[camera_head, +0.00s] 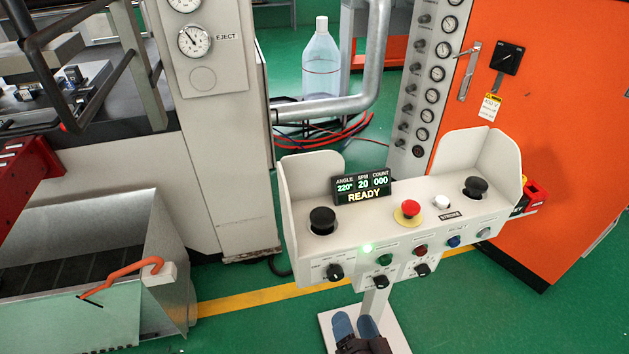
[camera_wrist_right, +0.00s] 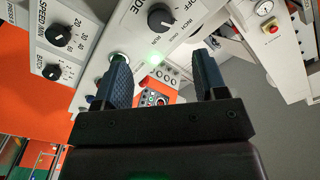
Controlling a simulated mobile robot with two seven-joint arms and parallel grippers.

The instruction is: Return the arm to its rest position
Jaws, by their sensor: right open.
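My right gripper (camera_head: 356,323) is at the bottom centre of the head view, in front of the control stand's base and below the control box (camera_head: 300,212). Its two blue fingers are apart with nothing between them. In the right wrist view the open right gripper (camera_wrist_right: 162,72) points toward a light panel with black knobs. The fingers hide parts of that panel, and I cannot tell whether they touch it. My left gripper is not in view. No foil tray can be made out.
The control box carries two black palm buttons, a red mushroom button (camera_head: 411,208) and a display (camera_head: 362,187) reading READY. A press (camera_head: 206,150) and chute (camera_head: 160,232) stand left, an orange cabinet (camera_head: 560,150) right. Green floor (camera_head: 480,320) is open at lower right.

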